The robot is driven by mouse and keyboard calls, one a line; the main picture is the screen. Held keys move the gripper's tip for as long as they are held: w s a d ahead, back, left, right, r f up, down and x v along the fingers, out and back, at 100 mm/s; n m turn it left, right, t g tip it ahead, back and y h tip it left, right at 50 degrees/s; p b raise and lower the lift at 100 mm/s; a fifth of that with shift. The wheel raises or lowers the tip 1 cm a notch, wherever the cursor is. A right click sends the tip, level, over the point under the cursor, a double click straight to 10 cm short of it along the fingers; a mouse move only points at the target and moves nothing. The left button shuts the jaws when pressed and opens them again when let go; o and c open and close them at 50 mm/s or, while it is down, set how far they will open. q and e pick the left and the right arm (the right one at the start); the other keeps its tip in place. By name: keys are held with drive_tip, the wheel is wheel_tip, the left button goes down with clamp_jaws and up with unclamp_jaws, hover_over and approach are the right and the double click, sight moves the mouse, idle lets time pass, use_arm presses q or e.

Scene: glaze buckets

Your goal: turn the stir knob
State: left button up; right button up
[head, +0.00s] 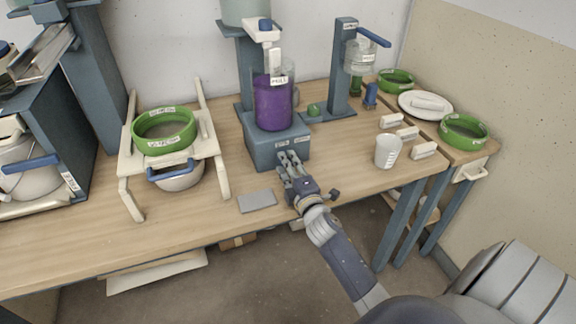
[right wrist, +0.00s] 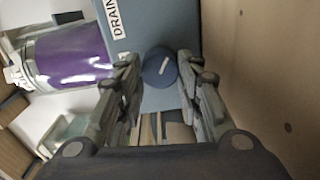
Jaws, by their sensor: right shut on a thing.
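A dark blue round knob with a white pointer line (right wrist: 160,68) sits on the front of the blue-grey box (head: 262,146). It is between the fingers of my right gripper (right wrist: 160,85), which is shut on it. In the head view, my right gripper (head: 289,163) covers the knob at the box's front. In the right wrist view, a label reading DRAIN (right wrist: 115,20) shows above and left of the knob. A clear vessel of purple liquid (head: 273,105) stands on the box, and it also shows in the right wrist view (right wrist: 70,55). My left gripper is out of view.
A grey flat plate (head: 257,200) lies on the table (head: 90,240) left of my right gripper. A white cup (head: 388,152) and several small white blocks (head: 407,133) stand to the right. A green-rimmed sieve (head: 164,143) rests on a frame at left.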

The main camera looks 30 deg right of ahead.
drive_tip(key=o, duration=1.1)
drive_tip(key=v, duration=1.2)
